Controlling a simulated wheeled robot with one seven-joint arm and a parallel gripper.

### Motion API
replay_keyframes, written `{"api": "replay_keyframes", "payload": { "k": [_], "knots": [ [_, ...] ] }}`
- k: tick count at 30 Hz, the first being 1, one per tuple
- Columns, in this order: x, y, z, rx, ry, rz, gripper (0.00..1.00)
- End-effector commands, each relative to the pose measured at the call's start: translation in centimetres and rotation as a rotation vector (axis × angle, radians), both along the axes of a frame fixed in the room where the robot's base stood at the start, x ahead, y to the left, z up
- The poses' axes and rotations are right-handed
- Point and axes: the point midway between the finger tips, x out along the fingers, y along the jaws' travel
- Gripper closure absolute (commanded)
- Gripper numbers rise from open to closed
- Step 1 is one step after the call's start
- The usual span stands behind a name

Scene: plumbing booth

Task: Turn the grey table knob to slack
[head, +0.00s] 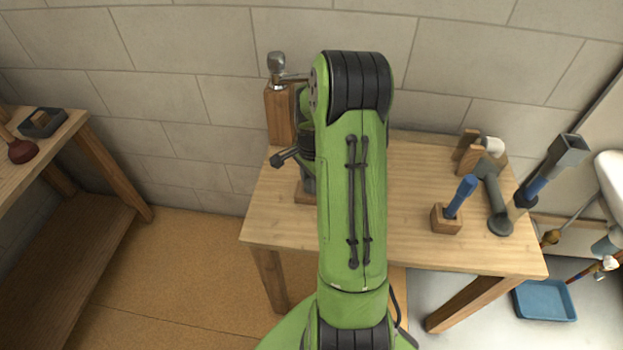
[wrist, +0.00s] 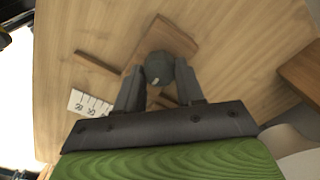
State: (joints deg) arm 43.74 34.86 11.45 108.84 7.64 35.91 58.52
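In the wrist view the grey knob (wrist: 159,68) stands on a square wooden base (wrist: 178,40) on the table. My gripper (wrist: 159,66) points down at it, one finger on each side of the knob. The fingertips are spaced about the knob's width. I see no clear gap on either side, but cannot tell whether they press on it. A white card with scale marks (wrist: 88,103) lies to the left of the fingers. In the head view my arm hides the knob and most of the gripper; only an edge of a wooden base (head: 305,193) shows.
A wooden post with a metal tap (head: 279,112) stands at the table's back left. On the right are a blue-handled tool in a wooden block (head: 446,219) and grey pipe parts (head: 495,195). A blue tray (head: 545,300) is on the floor. The table's front left is clear.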

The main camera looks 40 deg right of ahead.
Motion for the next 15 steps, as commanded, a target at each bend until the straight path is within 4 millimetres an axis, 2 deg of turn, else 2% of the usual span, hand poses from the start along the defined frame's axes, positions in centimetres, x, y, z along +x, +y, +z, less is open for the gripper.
{"api": "replay_keyframes", "payload": {
  "k": [1,3,4,15],
  "knots": [
    [0.02,0.0,0.02,0.0,-0.001,0.0,0.81],
    [0.02,0.01,0.02,0.0,-0.001,0.0,0.92],
    [0.02,0.0,0.03,0.0,-0.001,0.0,0.93],
    [0.07,0.03,0.08,0.0,-0.001,0.079,0.93]
  ]
}}
